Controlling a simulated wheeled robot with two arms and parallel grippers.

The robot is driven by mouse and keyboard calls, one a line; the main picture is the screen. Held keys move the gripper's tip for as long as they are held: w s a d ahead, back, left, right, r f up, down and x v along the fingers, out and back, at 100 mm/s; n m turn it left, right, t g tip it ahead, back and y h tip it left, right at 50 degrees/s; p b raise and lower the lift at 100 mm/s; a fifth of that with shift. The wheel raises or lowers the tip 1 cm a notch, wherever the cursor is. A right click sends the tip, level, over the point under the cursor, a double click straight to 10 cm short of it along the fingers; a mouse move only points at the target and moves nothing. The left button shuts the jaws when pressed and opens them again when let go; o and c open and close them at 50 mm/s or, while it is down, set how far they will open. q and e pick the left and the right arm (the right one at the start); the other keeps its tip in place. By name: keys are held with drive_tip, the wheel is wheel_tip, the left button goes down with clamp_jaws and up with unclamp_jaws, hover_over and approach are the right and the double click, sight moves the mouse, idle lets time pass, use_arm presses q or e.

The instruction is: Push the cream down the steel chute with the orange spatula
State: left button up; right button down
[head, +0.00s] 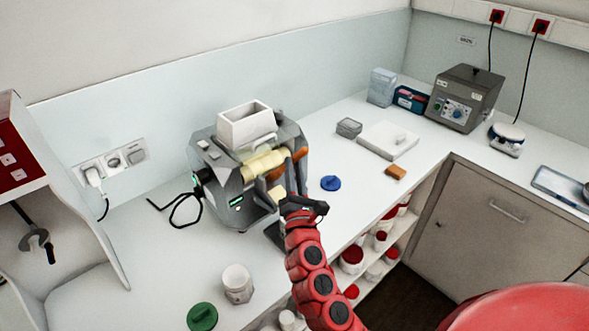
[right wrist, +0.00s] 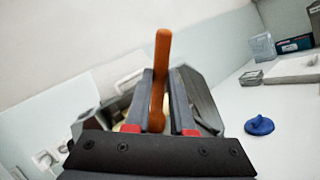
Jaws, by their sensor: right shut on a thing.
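The grey mill (head: 230,170) stands on the bench with a white hopper (head: 245,126) on top and pale cream-coloured rollers (head: 262,163) across its front. My right gripper (head: 296,172) is at the mill's right front, shut on the orange spatula (head: 300,154). In the right wrist view the spatula (right wrist: 161,62) stands upright between the two fingers, its rounded end above them; its lower end is hidden. A pale yellow patch, perhaps cream (head: 277,194), shows below the rollers. The steel chute is mostly hidden behind my gripper and cannot be made out clearly. My left gripper is not in view.
A blue lid (head: 330,183) lies right of the mill. A white jar (head: 238,283) and green lid (head: 202,317) are in front.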

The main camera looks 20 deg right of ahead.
drive_tip(key=shift+s+d+f+b, duration=1.3)
drive_tip(key=shift+s+d, duration=0.7)
drive_tip(key=shift+d, duration=1)
drive_tip(key=w+a+r, duration=0.2)
drive_tip(key=w, duration=0.3)
drive_tip(key=shift+w+r, duration=0.25)
drive_tip(key=shift+r, duration=0.1)
idle(1.0)
